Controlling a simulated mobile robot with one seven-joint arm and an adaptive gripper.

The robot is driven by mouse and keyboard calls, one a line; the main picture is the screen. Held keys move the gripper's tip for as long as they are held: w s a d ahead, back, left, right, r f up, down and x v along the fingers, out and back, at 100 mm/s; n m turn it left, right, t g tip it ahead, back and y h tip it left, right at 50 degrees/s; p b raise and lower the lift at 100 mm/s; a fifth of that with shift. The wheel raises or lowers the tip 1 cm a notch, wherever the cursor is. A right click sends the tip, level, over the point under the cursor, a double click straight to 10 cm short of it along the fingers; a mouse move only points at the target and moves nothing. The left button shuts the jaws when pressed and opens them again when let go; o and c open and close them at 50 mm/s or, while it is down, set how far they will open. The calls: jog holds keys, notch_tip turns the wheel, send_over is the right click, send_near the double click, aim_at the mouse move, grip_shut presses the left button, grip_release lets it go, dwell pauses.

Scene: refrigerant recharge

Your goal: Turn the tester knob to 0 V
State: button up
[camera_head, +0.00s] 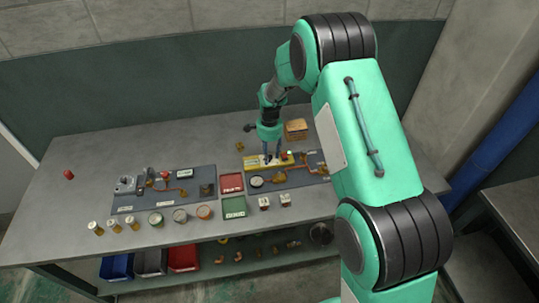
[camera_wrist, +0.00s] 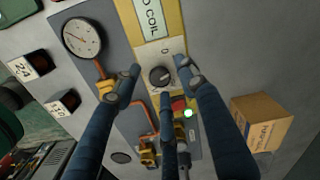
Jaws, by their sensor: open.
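The tester is a yellow unit (camera_head: 262,161) on the right-hand grey board in the head view. The wrist view shows its pale panel with a dark round knob (camera_wrist: 159,76), a "0" mark above it and a "COIL" label. A red part and a lit green lamp (camera_wrist: 187,113) lie below the knob. My gripper (camera_wrist: 160,78) is open, with its blue fingers spread around the knob. I cannot tell whether any finger touches it. In the head view my gripper (camera_head: 272,152) is above the tester, and my fingers partly cover it.
A round gauge (camera_wrist: 82,37) and copper pipe (camera_wrist: 100,68) lie beside the tester. A cardboard box (camera_head: 296,128) stands behind it. Red (camera_head: 231,183) and green (camera_head: 234,207) trays are to its left. Two small labelled blocks stand in front.

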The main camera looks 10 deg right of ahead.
grip_shut()
jog(key=shift+n, duration=0.4)
jog(key=shift+r+n+p, duration=0.1)
jog(key=shift+n+p, duration=0.3)
jog(key=shift+n, duration=0.7)
jog(key=shift+n+p, duration=0.3)
jog(key=shift+n, duration=1.5)
grip_release()
